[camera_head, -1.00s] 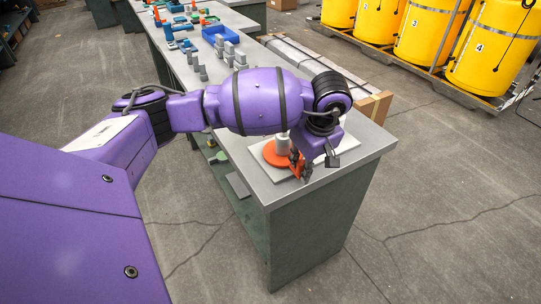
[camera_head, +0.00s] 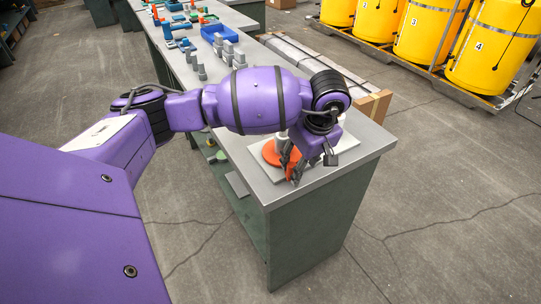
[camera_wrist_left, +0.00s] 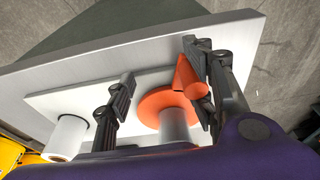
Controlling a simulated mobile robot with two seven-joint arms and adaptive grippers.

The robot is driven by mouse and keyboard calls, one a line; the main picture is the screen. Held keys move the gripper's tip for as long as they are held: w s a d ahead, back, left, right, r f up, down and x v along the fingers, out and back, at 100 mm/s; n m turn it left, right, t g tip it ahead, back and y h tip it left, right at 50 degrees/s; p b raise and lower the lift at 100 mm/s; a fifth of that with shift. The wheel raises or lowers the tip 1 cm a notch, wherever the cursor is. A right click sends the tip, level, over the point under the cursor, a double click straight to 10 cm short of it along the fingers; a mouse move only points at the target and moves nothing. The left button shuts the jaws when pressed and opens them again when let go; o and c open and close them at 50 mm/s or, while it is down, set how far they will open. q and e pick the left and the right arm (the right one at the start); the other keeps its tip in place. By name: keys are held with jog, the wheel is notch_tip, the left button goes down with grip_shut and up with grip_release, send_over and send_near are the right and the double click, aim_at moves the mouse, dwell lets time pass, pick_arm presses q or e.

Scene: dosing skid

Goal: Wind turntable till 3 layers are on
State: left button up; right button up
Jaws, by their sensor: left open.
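The orange turntable (camera_head: 270,152) lies on a pale board on the near end of the bench, partly hidden by my left arm in the head view. In the left wrist view the turntable (camera_wrist_left: 158,103) carries a grey upright cylinder (camera_wrist_left: 176,125), and an orange handle (camera_wrist_left: 192,80) stands at its rim. My left gripper (camera_head: 291,168) is over this rim with its fingers spread. In the left wrist view the handle is beside the right-hand finger; whether they touch I cannot tell. The other finger is well clear of the handle. I cannot make out any wound layers.
A white roll (camera_wrist_left: 68,138) stands on the pale board (camera_wrist_left: 50,100) beside the turntable. Grey blocks (camera_head: 229,52) and a blue tray (camera_head: 220,33) are farther back on the bench. Yellow drums (camera_head: 424,35) stand at the back right.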

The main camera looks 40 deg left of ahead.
pick_arm(q)
jog(key=shift+s+d+r+p, duration=0.3)
jog(key=shift+s+d+p, duration=0.05)
jog(key=shift+d, duration=0.15)
jog(key=shift+c, duration=0.5)
jog(key=shift+o, duration=0.7)
jog(key=p+v, duration=0.4)
jog(key=v, duration=0.4)
jog(key=shift+w, duration=0.2)
jog(key=shift+s+r, duration=0.15)
jog(key=shift+r, duration=0.1)
pick_arm(e)
jog(key=w+r+t, duration=0.1)
jog(key=w+r, duration=0.2)
jog(key=r, duration=0.3)
jog(key=shift+w+r, duration=0.15)
pick_arm(q)
jog(key=shift+a, duration=0.1)
pick_arm(e)
jog(key=shift+d, duration=0.1)
